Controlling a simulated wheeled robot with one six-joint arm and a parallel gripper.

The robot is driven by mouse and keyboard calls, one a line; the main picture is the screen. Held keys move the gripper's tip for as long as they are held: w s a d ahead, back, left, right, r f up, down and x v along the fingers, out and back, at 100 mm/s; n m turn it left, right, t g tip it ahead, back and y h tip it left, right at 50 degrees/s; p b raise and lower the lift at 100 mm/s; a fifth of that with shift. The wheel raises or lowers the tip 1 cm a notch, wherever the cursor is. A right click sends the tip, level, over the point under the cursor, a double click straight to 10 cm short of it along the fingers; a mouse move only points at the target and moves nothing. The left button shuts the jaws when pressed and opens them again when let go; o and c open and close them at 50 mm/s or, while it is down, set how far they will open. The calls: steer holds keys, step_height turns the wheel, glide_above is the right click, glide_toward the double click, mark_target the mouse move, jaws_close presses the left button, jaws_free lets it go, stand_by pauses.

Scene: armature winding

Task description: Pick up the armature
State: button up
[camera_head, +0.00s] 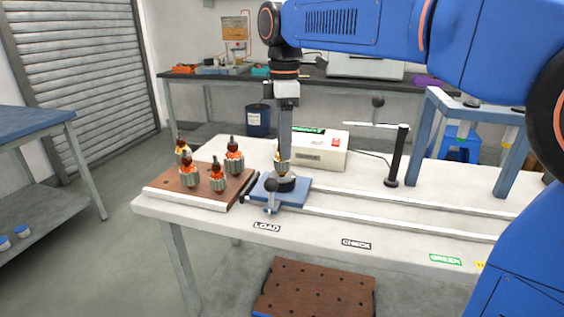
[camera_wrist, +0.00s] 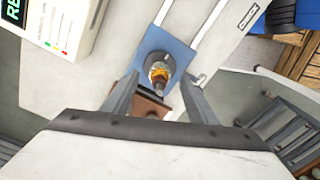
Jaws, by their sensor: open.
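An armature (camera_wrist: 159,73) with an orange winding and a grey core stands in the dark holder of a blue carriage (camera_wrist: 178,48) in the wrist view. In the head view the armature (camera_head: 280,165) is mostly hidden behind a finger of my gripper. My gripper (camera_wrist: 160,79) is open, pointing down, with one finger on each side of the armature in the picture. In the head view my gripper (camera_head: 285,157) reaches down to the armature's height at the carriage (camera_head: 301,190). I cannot tell whether the fingers touch it.
Several more armatures (camera_head: 190,177) stand on a brown board (camera_head: 172,188) left of the carriage. A white tester box (camera_head: 325,150) stands behind it. Two rails (camera_head: 400,218) run right along the white table, past a black post (camera_head: 398,155) and a blue frame (camera_head: 418,135).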

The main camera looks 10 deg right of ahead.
steer(key=shift+a+f, duration=0.15)
steer(key=shift+f, duration=1.2)
steer(key=shift+a+f, duration=0.1)
steer(key=shift+f, duration=1.25)
steer(key=c, duration=1.3)
